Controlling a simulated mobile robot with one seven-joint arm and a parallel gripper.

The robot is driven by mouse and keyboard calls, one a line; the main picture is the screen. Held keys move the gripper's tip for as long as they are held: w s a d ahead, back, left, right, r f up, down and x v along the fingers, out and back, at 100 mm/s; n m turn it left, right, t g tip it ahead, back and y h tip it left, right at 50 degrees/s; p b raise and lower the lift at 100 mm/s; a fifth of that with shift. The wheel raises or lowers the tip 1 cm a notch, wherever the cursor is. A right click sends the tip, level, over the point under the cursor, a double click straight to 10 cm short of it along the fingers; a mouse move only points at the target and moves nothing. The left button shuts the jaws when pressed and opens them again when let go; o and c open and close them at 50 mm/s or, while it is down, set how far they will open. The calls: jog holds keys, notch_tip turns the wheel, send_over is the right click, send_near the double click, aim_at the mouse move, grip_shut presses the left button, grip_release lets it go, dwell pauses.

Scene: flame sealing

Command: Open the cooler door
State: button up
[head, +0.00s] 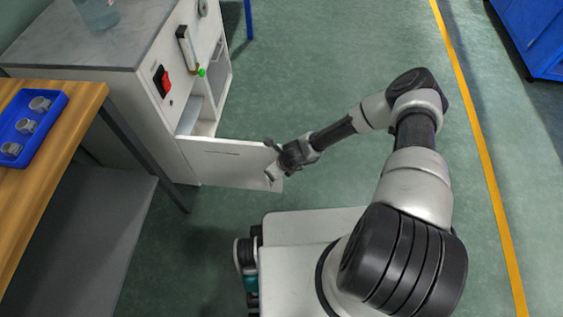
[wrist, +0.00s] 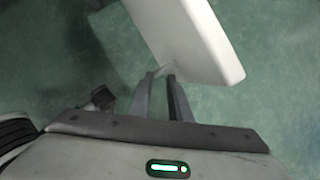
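The white cooler door (head: 232,163) hangs open from the front of the white cabinet (head: 150,95), swung out over the floor. Part of an open compartment (head: 193,115) shows behind it. My gripper (head: 275,168) is at the door's free end. In the wrist view, the white door panel (wrist: 190,38) lies just beyond the fingertips. The two fingers of my gripper (wrist: 161,76) stand a little apart with a narrow gap. I see no clear grip on the door; whether the tips touch it is hard to tell.
A wooden table (head: 60,165) with a blue tray (head: 45,103) of grey round parts stands at the left. The cabinet front carries a red switch (head: 162,80). Green floor (head: 310,70) is free to the right, crossed by a yellow line (head: 480,140). A blue cabinet (head: 535,35) stands top right.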

jog(key=p+v, duration=0.2)
jog(key=v, duration=0.9)
jog(key=shift+f, duration=0.1)
